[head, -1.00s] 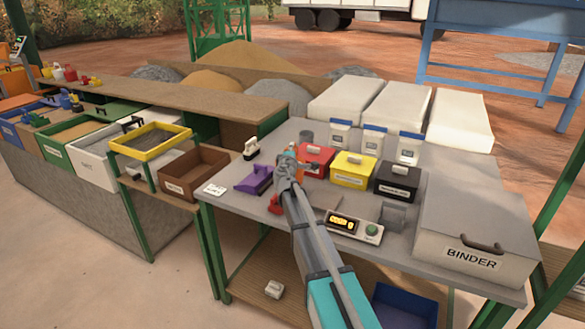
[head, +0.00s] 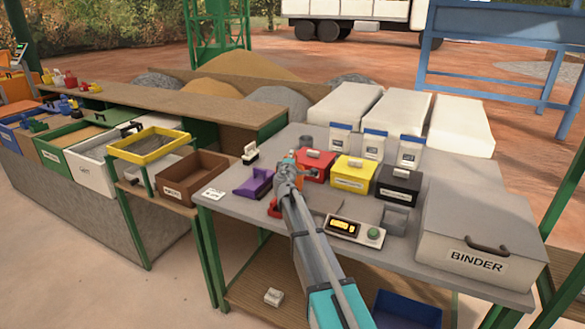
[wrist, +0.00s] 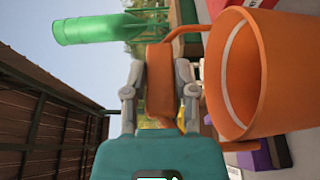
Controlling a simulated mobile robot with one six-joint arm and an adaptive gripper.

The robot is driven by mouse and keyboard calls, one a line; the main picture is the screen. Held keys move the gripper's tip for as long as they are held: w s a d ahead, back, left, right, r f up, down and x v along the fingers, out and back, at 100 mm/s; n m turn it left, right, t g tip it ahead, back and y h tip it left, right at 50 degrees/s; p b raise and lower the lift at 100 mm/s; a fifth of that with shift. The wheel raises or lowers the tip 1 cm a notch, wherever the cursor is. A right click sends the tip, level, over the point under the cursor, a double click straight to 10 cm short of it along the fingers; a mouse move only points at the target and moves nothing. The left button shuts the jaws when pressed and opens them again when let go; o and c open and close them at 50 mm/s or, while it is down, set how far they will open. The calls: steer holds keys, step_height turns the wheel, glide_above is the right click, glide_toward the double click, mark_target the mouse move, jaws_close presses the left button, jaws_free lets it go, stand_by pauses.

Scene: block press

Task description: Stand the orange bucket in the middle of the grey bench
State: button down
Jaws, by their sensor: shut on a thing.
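The orange bucket (wrist: 245,85) fills the right of the wrist view, its open mouth facing left in that turned picture. My gripper (wrist: 160,80) is shut on the orange grip of the bucket's handle, and the bucket hangs beside the fingers. In the head view my gripper (head: 288,170) is over the left part of the grey bench (head: 310,232), in front of the red box. There my arm hides most of the bucket, and only small orange patches show. I cannot tell whether the bucket touches the bench top.
Red (head: 316,167), yellow (head: 352,173) and black (head: 398,186) boxes stand in a row behind. A purple scoop (head: 255,183) lies to the left. A display unit (head: 355,228) and the big binder bin (head: 478,225) are to the right.

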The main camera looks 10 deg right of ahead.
steer(key=shift+f+b, duration=1)
steer(key=shift+f, duration=0.45)
steer(key=shift+c, duration=2)
jaws_free()
steer(key=shift+s, duration=0.1)
steer(key=shift+r, duration=0.2)
steer(key=v, duration=1.2)
